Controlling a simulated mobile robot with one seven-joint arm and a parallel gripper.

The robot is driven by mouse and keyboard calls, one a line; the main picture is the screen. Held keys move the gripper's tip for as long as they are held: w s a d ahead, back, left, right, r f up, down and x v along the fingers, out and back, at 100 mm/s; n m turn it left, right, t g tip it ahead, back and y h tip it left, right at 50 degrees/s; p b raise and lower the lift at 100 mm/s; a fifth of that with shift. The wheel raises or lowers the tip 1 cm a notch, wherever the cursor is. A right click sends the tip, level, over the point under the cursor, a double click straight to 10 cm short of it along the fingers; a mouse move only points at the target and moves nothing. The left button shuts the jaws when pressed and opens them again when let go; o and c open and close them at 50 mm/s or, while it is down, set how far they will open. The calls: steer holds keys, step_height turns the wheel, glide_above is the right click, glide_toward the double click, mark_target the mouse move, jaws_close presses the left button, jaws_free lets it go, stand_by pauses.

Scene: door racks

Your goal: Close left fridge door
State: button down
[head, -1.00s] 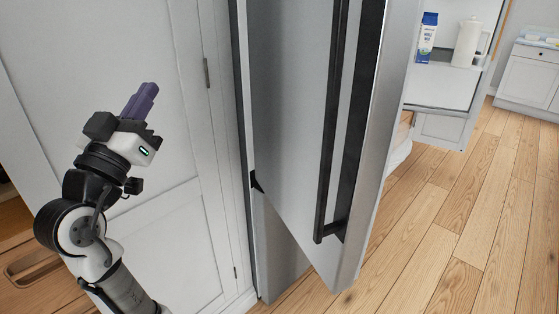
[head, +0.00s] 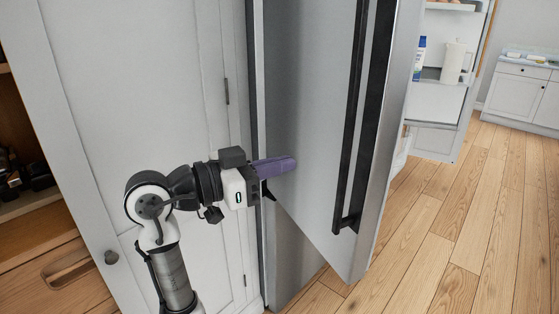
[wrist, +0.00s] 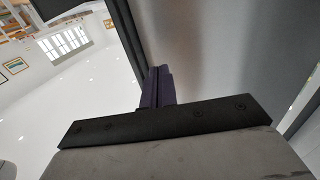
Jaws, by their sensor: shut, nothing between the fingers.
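The left fridge door (head: 310,110) stands open in the head view, a grey steel panel with a long black vertical handle (head: 352,130) on its outer face. My gripper (head: 294,164) is shut and empty, its purple fingers pointing right in front of the door's outer face near the hinge side. I cannot tell whether the fingertips touch the door. In the wrist view the shut fingers (wrist: 157,80) point at the steel surface (wrist: 210,50). The fridge inside behind this door is hidden.
White cabinet panels (head: 140,80) stand left of the fridge, close to my arm. Another open door with shelves (head: 438,85) holds a white jug (head: 455,62) and a blue-white carton (head: 419,58) at the upper right. Wooden floor (head: 470,220) is clear at right.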

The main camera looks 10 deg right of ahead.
mark_target(332, 152)
steer(key=shift+p+x, duration=1.5)
steer(key=shift+x, duration=3.95)
